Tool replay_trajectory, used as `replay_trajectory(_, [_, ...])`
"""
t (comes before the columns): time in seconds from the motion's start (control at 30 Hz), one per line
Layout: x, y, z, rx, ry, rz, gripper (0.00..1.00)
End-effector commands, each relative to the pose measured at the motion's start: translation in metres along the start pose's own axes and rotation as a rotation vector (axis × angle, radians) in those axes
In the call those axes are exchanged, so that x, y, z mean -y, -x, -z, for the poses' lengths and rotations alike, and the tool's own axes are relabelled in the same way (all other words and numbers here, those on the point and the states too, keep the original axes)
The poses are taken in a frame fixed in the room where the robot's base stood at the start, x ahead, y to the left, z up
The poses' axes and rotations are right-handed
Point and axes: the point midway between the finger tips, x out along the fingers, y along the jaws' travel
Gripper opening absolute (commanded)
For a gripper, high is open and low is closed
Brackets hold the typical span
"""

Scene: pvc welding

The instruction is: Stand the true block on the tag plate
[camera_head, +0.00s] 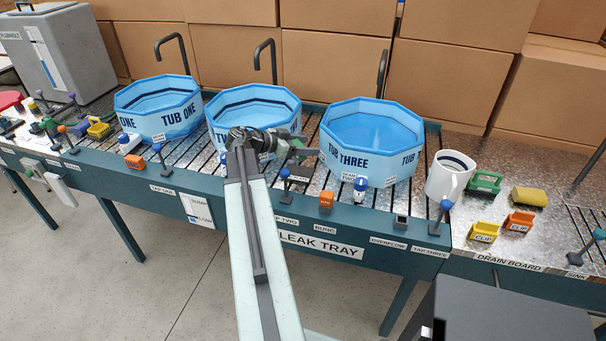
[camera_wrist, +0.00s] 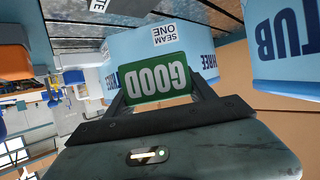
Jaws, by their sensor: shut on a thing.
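My gripper (camera_head: 298,150) reaches over the leak tray between tub two and tub three in the head view. In the wrist view my gripper (camera_wrist: 158,98) is shut on a green block (camera_wrist: 155,81) with white lettering that reads GOOD, upside down in that picture. A bit of the green block (camera_head: 297,155) shows at the gripper in the head view, mostly hidden. The block is held between the two fingers, in front of a blue tub. I cannot pick out the tag plate for certain in either view.
Tub one (camera_head: 160,107), tub two (camera_head: 236,112) and tub three (camera_head: 370,146) stand on the slatted leak tray. Small orange and blue-topped fittings line the front edge. A white mug (camera_head: 448,178) and several clips stand to the right. Black taps rise behind the tubs.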

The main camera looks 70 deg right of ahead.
Motion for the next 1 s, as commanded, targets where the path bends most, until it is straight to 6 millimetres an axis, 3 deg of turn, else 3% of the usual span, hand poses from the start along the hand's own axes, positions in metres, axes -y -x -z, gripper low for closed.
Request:
replay_trajectory(0.03, [0.0, -0.009, -0.022, 0.0, 0.0, 0.0, 0.23])
replay_trajectory(0.1, [0.0, -0.014, -0.033, 0.0, 0.0, 0.0, 0.23])
replay_trajectory(0.33, [0.0, -0.016, -0.037, 0.0, 0.0, 0.0, 0.23])
replay_trajectory(0.53, [-0.001, -0.029, -0.068, 0.0, 0.0, 0.0, 0.23])
replay_trajectory(0.93, [-0.001, -0.031, -0.071, 0.0, 0.0, -0.001, 0.23])
replay_trajectory(0.97, [-0.001, -0.03, -0.071, 0.0, 0.0, -0.001, 0.66])
replay_trajectory(1.0, [-0.001, -0.03, -0.07, 0.0, 0.0, -0.001, 0.77])
